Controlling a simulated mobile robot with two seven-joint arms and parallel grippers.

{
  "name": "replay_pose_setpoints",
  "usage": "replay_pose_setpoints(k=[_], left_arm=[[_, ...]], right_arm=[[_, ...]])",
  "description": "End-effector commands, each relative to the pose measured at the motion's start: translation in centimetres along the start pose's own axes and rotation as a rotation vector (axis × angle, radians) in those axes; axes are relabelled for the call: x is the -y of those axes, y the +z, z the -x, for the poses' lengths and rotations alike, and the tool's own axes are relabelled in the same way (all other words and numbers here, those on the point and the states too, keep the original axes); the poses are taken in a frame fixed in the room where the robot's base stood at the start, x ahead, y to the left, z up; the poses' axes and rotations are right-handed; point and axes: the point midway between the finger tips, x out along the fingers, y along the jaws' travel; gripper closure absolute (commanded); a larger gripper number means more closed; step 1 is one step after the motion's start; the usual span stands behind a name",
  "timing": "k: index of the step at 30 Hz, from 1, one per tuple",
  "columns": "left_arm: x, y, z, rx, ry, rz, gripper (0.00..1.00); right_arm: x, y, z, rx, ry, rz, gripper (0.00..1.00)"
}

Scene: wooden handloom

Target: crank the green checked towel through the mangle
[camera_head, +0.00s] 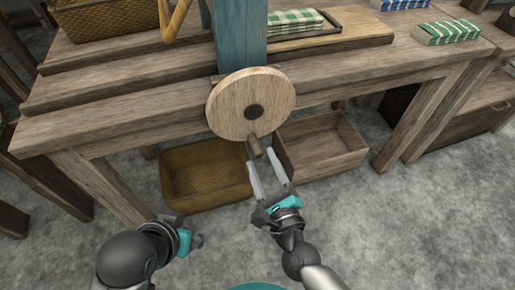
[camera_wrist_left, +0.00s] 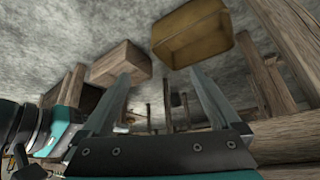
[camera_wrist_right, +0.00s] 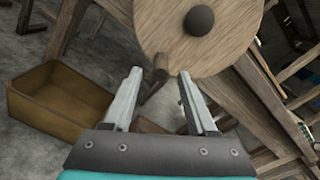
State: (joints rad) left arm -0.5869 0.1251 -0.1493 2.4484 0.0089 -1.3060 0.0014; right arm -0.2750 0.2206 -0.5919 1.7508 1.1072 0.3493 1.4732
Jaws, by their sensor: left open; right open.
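A green and white checked towel (camera_head: 292,21) lies on a dark tray behind the blue post (camera_head: 238,35) of the mangle. A round wooden wheel (camera_head: 230,105) with a dark hub is on the front of the post. Its brown peg handle (camera_head: 254,147) sticks out low on the wheel and also shows in the right wrist view (camera_wrist_right: 154,82). My right gripper (camera_head: 263,163) is open at the handle, with its fingers either side of the peg's end; contact cannot be told. My left gripper (camera_head: 197,241) is low in front of the bench, open and empty in the left wrist view (camera_wrist_left: 160,76).
A second green checked cloth (camera_head: 447,32) and a blue checked one (camera_head: 400,4) lie on the right of the bench. A wicker basket (camera_head: 205,172) and a wooden crate (camera_head: 322,147) stand on the floor beneath. Bench legs flank them. The floor in front is clear.

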Motion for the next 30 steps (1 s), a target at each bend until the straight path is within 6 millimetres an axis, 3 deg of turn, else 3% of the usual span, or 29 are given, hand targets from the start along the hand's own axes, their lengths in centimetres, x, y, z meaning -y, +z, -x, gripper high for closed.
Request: replay_pose_setpoints(k=[6,12,18,30], left_arm=[[1.1,1.2,1.6,0.114,-0.029,0.012,0.04],[1.1,1.8,0.6,0.136,-0.028,0.012,0.04],[1.1,2.0,0.1,0.141,-0.027,0.011,0.04],[1.1,2.0,0.0,0.141,-0.027,0.011,0.04]], right_arm=[[0.0,0.1,5.6,-0.002,0.006,0.0,0.42],[0.0,0.1,9.1,-0.001,0.004,0.001,0.42],[0.0,0.1,10.5,0.0,0.001,-0.001,0.42],[0.0,0.1,10.6,0.001,0.0,-0.001,0.42]])
